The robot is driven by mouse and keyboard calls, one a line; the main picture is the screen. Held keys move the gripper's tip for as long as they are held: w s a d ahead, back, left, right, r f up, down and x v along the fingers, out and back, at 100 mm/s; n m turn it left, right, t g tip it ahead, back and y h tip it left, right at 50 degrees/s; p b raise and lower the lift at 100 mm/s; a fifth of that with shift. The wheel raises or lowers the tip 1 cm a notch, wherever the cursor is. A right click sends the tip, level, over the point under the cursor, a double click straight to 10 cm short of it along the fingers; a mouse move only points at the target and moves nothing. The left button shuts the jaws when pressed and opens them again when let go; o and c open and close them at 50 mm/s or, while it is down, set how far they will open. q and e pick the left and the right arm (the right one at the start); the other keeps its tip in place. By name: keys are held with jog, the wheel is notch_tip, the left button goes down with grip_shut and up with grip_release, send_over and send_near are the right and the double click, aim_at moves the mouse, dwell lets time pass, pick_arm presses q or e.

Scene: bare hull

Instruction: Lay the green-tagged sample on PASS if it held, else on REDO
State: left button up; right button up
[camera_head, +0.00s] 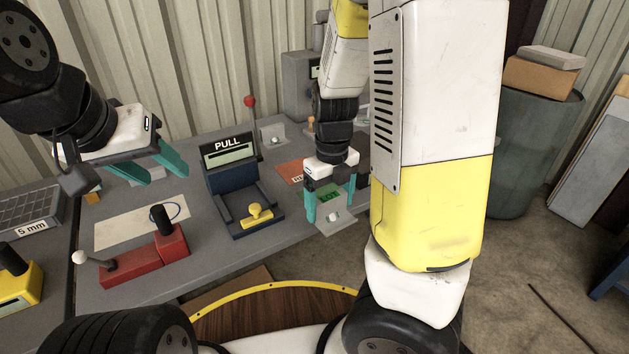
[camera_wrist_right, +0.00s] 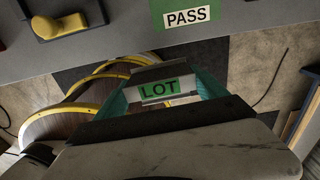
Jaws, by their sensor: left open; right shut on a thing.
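My right gripper (camera_head: 331,213) is shut on the green-tagged sample (camera_head: 333,221), a grey plate with a pale knob, near the table's front edge. In the right wrist view its green LOT tag (camera_wrist_right: 160,88) lies between the teal fingers (camera_wrist_right: 160,98). The green PASS pad (camera_wrist_right: 187,17) lies on the table beyond the held sample. The orange REDO pad (camera_head: 290,172) is further back, partly hidden by the right arm. The blue PULL tester (camera_head: 232,190) has a pale display (camera_head: 230,154), too small to read. My left gripper (camera_head: 160,172) is open and empty.
A red fixture with a black handle (camera_head: 145,262) stands at the table's front left, by a pale sheet (camera_head: 135,222). Another grey plate with a knob (camera_head: 272,133) stands behind the tester. A yellow gauge (camera_head: 18,285) is far left. A green bin (camera_head: 535,140) stands right.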

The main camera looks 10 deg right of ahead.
jog(key=shift+w+d+f, duration=0.1)
jog(key=shift+w+d, duration=0.05)
jog(key=shift+w, duration=0.2)
jog(key=w, duration=0.5)
jog(key=w+f, duration=0.1)
jog(key=w, duration=0.9)
jog(key=shift+d+f, duration=0.25)
jog(key=shift+d, duration=0.15)
jog(key=shift+f, duration=1.7)
jog(key=shift+f, duration=0.15)
jog(key=o, duration=1.5)
